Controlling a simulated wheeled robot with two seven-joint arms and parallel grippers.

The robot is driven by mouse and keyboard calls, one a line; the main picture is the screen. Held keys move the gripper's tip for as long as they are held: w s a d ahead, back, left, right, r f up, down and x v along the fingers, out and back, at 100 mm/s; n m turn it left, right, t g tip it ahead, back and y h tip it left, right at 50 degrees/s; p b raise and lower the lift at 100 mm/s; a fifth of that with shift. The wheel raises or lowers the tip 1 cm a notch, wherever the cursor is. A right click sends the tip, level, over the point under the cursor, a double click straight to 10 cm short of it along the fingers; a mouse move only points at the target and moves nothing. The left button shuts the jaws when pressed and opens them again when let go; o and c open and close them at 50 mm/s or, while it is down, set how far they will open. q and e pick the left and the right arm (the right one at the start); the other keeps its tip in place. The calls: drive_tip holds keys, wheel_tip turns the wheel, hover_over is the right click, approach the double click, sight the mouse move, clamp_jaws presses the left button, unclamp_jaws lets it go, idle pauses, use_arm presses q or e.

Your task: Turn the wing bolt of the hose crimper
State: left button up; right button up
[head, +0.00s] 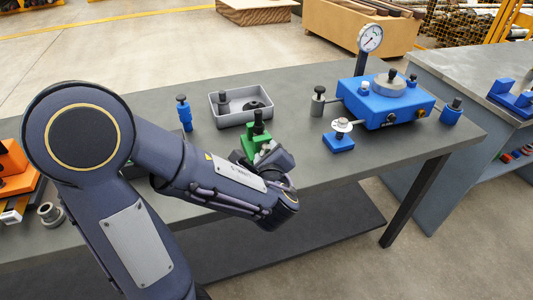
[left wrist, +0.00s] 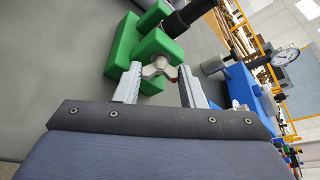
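The green hose crimper (head: 256,140) stands on the grey workbench, with a black upright part on top. In the left wrist view, its green body (left wrist: 156,47) fills the top middle. Its silvery wing bolt (left wrist: 160,69) faces my wrist camera. My left gripper (left wrist: 160,78) has one finger on each side of the wing bolt, close to its wing ends; whether they press on it I cannot tell. In the head view, my left gripper (head: 272,160) is at the crimper's front side, and my wrist hides part of both. My right gripper is not in view.
A grey bin (head: 241,103) with dark parts stands behind the crimper. A blue bolt-like tool (head: 184,113) stands left of it. A blue device (head: 385,103) with a gauge (head: 370,38) stands to the right, with a small blue block (head: 338,142) before it. Orange parts (head: 14,163) lie far left.

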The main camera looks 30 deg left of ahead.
use_arm(q)
drive_tip(key=c, duration=0.4)
drive_tip(key=m+p, duration=0.1)
drive_tip(key=m+g+p, duration=0.1)
drive_tip(key=m+p, duration=0.1)
drive_tip(key=shift+w+d+r+g+y+p, duration=0.15)
drive_tip(key=shift+r+g+y+p, duration=0.15)
drive_tip(key=shift+g+y, duration=0.1)
drive_tip(key=m+g+y+p, duration=0.1)
drive_tip(key=m+g+p, duration=0.1)
drive_tip(key=m+p, duration=0.1)
drive_tip(key=shift+w+d+p, duration=0.1)
drive_tip(key=shift+d+p, duration=0.05)
drive_tip(key=shift+p, duration=0.2)
drive_tip(key=m+y+p, duration=0.1)
drive_tip(key=m+p, duration=0.1)
drive_tip(key=m+g+y+p, duration=0.1)
drive_tip(key=p, duration=0.1)
drive_tip(key=shift+w+d+f+m+g+p, duration=0.1)
drive_tip(key=shift+w+m+g+p, duration=0.05)
drive_tip(key=shift+m+g+p, duration=0.2)
drive_tip(key=shift+w+f+m+g+y+p, duration=0.15)
drive_tip(key=shift+m+y+p, duration=0.3)
drive_tip(key=shift+m+p, duration=0.3)
drive_tip(key=shift+s+f+m+g+y+p, duration=0.1)
drive_tip(key=shift+m+y+p, duration=0.35)
drive_tip(key=shift+m+p, duration=0.25)
